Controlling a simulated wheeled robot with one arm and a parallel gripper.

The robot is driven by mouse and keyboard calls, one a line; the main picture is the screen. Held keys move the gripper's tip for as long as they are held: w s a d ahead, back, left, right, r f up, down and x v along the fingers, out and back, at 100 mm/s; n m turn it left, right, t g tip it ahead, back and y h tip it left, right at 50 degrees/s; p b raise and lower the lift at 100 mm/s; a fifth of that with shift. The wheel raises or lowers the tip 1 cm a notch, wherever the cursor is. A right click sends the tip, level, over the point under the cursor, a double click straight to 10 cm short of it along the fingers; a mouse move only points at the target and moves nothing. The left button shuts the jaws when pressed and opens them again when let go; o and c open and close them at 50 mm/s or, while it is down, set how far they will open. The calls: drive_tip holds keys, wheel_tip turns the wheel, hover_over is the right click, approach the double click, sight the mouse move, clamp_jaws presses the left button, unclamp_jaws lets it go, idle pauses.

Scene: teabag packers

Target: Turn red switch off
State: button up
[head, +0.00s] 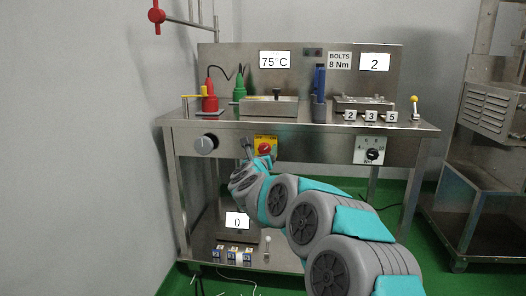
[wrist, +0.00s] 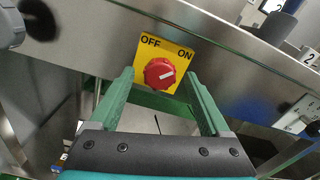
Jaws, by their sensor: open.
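The red switch (wrist: 159,74) is a round red knob on a yellow plate (wrist: 178,56) marked OFF at left and ON at right in the wrist view. Its white mark points right and slightly up, towards the ON side. In the head view the red switch (head: 264,149) is on the bench's front panel. My gripper (wrist: 158,80) is open and empty, its green fingers spread left and right of the knob. Depth to the knob is hard to tell. In the head view my gripper (head: 249,146) is just left of the switch, in front of the panel.
A grey knob (head: 205,145) is left of the switch on the panel, and a black dial (head: 372,155) is to the right. The steel bench top (head: 300,122) overhangs above the panel and holds several tools. A scale display (head: 237,220) stands on the lower shelf.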

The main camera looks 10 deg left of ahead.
drive_tip(key=shift+w, duration=0.3)
clamp_jaws()
idle(0.6)
